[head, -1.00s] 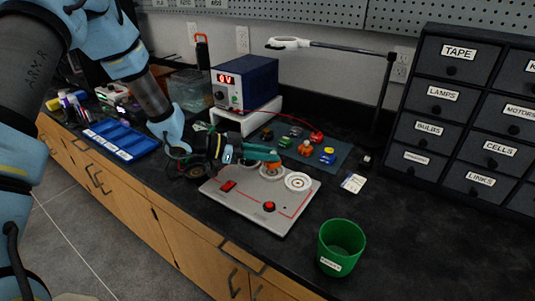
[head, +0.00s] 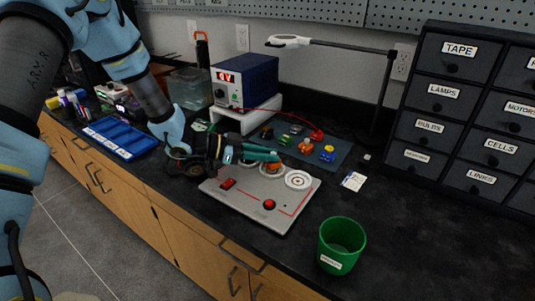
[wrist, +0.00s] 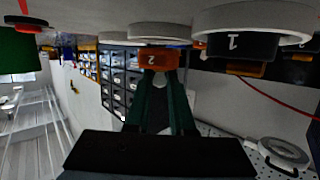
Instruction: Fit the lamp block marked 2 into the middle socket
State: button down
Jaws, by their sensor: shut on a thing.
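The orange lamp block marked 2 (wrist: 160,58) is between the fingertips of my gripper (wrist: 160,78) in the wrist view. My gripper is shut on it. The block is at the mouth of the middle white socket (wrist: 160,32); how deep it sits cannot be told. In the head view my gripper (head: 271,157) is over the middle socket (head: 260,172), with the block mostly hidden. A dark block marked 1 (wrist: 234,44) is in the neighbouring socket (wrist: 252,18). The right socket (head: 298,181) is empty on the grey board (head: 240,204).
The board carries a red button (head: 269,204). A green cup (head: 342,245) stands front right. A dark mat (head: 345,151) with several coloured blocks lies behind the board. A blue tray (head: 121,139) is at left, a power supply (head: 245,82) behind. A lamp arm (head: 345,48) overhangs the back.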

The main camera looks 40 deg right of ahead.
jog(key=shift+f, duration=0.35)
jog(key=c, duration=1.1)
grip_release()
jog(key=shift+o, duration=0.2)
jog(key=shift+p+v, duration=1.95)
jog(key=shift+v, duration=3.6)
jog(key=shift+r, duration=0.1)
